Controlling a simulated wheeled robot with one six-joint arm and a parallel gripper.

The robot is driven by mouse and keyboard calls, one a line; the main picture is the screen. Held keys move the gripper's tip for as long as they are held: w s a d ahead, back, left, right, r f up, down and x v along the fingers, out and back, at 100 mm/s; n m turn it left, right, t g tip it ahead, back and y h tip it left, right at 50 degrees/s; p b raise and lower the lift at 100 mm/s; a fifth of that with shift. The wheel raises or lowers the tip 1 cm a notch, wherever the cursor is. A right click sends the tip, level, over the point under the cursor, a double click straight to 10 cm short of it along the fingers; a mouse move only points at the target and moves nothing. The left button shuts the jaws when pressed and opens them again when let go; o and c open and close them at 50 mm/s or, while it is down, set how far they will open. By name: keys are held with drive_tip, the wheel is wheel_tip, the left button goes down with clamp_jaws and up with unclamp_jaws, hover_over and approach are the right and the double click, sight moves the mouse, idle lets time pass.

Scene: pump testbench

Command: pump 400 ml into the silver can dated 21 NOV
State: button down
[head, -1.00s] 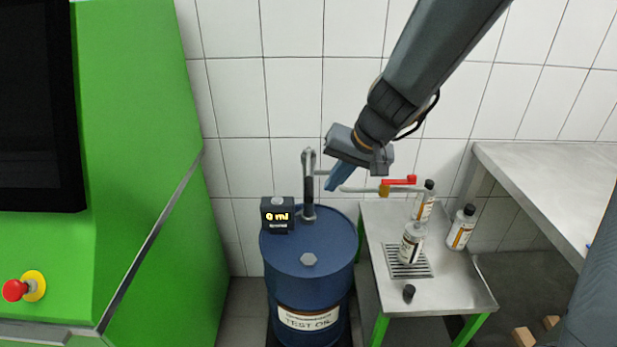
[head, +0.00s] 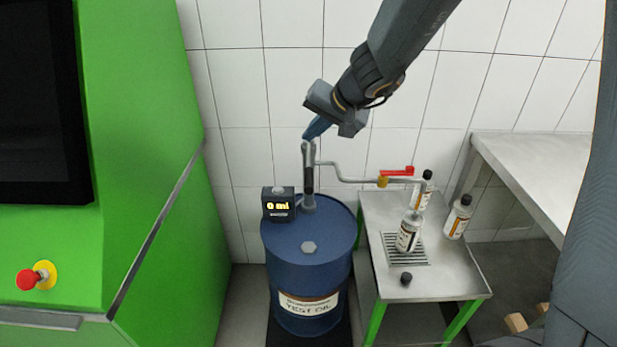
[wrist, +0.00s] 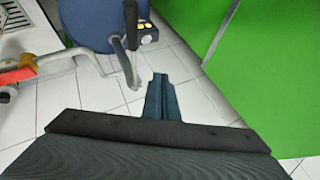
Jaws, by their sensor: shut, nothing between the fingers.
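My gripper (head: 316,128) is shut and empty; its blue fingertips are beside or just above the top of the grey pump handle (head: 308,165), and contact cannot be told. In the wrist view the fingers (wrist: 160,95) point towards the floor tiles, with the pump handle (wrist: 130,45) ahead and to the left. A silver can (head: 407,236) stands without its cap on the drain grate, under the outlet end of the pipe (head: 345,180). Two capped silver cans, one behind (head: 422,192) and one to the right (head: 457,219), stand on the small table. Their dates are illegible. The display (head: 281,207) reads 0 ml.
A blue test oil drum (head: 305,285) carries the pump. A red valve lever (head: 397,171) lies along the pipe. A loose black cap (head: 406,278) lies on the small table (head: 455,282). A green cabinet (head: 140,140) stands left; a metal bench (head: 530,165) stands right.

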drive_tip(key=b, duration=0.5)
hover_over(312, 178)
wheel_tip(312, 178, down, 6)
drive_tip(key=shift+w, duration=0.1)
wheel_tip(312, 178, down, 2)
drive_tip(key=b, duration=0.3)
drive_tip(key=shift+f, duration=0.15)
